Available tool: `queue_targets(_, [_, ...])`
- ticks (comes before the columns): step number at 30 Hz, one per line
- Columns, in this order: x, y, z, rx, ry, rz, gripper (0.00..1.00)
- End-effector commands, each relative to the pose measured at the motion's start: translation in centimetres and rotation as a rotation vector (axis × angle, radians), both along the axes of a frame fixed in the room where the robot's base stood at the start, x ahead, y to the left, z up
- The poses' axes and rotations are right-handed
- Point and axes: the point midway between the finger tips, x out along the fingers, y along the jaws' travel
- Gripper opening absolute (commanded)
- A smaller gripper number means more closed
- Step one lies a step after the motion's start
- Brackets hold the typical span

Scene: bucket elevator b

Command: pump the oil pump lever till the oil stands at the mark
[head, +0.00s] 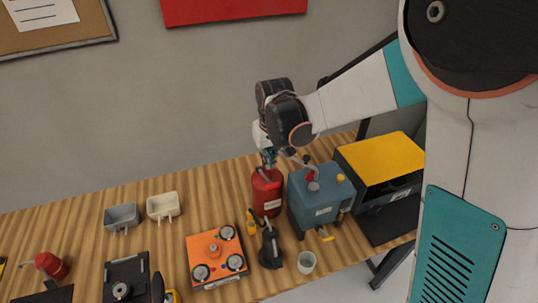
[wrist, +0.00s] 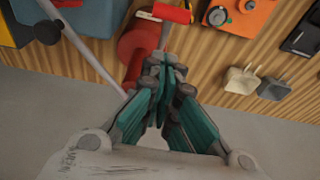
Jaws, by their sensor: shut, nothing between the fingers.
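The blue box (head: 320,205) on the bench appears to be the oil pump; it has a red part and a grey round fitting (head: 313,186) on top and a small yellow cap. A thin grey rod, apparently its lever, runs up from it toward my gripper (head: 268,160). In the wrist view the rod (wrist: 85,55) passes to the left of my gripper (wrist: 163,65). The gripper is shut and empty, above the red cylinder (head: 267,192) to the pump's left. Whether the fingers touch the rod I cannot tell. The oil level and its mark are not readable.
A black box with a yellow top (head: 383,155) stands right of the pump. In front are a dark oil can (head: 270,248), a pale cup (head: 306,262) and an orange plate (head: 215,256). Grey and cream bins (head: 163,206) stand left. The wall is close behind.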

Motion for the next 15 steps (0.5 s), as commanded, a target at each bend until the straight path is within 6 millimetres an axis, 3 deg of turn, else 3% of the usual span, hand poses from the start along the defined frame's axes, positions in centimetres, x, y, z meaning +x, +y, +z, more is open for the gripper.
queue_targets(1, [0.0, 0.0, -1.2, 0.0, 0.0, 0.0, 0.0])
queue_targets(6, [-1.4, -0.4, -2.8, 0.0, 0.0, 0.0, 0.0])
queue_targets(15, [-2.1, -0.6, -3.7, 0.0, 0.0, 0.0, 0.0])
